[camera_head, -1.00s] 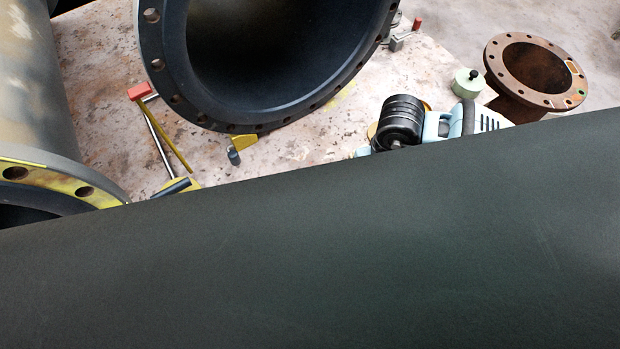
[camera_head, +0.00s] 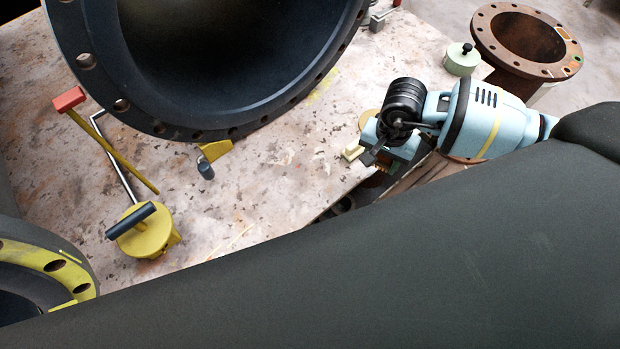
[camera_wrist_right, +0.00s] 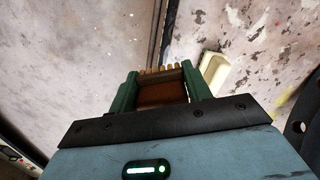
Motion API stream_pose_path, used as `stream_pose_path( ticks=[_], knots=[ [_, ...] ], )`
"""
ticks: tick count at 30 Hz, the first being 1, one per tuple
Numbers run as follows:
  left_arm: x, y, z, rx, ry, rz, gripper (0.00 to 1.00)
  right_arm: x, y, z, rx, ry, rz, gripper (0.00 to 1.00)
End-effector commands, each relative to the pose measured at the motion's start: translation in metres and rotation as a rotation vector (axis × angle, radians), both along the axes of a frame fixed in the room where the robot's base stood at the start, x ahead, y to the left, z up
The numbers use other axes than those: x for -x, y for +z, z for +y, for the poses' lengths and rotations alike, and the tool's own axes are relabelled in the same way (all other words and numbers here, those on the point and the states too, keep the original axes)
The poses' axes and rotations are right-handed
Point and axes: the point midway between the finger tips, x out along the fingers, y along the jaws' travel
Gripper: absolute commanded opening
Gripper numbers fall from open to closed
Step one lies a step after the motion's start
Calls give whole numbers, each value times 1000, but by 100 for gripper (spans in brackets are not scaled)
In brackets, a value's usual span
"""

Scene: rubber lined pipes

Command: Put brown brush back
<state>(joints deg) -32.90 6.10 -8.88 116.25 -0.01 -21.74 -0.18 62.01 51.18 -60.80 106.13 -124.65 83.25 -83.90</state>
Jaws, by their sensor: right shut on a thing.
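A brown brush (camera_wrist_right: 162,92) sits between the green fingers of my right gripper (camera_wrist_right: 162,85) in the right wrist view, with tan tips at its far end. The gripper is shut on it. In the head view my right gripper (camera_head: 374,180) is over the table's front edge, right of the middle, pointing down. The brush is hardly visible there, hidden by the gripper and arm. A cream block (camera_wrist_right: 214,72) lies beside the brush in the wrist view, apart from the fingers. My left gripper is not in view.
The stained table (camera_head: 270,190) holds a large black flanged pipe (camera_head: 230,60), a yellow pot (camera_head: 140,235), a red-headed hammer (camera_head: 70,98) and a pale green pot (camera_head: 462,58). A rusty flange (camera_head: 527,45) stands at upper right. The table's middle is clear.

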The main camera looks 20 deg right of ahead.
Motion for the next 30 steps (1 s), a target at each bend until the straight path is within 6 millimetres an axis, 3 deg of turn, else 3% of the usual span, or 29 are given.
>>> stream_pose_path(
  ticks=[5,22,30],
  knots=[
    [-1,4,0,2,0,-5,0,-3,2,9,-3,3,-3,27],
    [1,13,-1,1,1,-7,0,-31,-9,129,-3,5,-2,27],
    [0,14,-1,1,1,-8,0,-36,-12,147,0,3,-1,27]
  ],
)
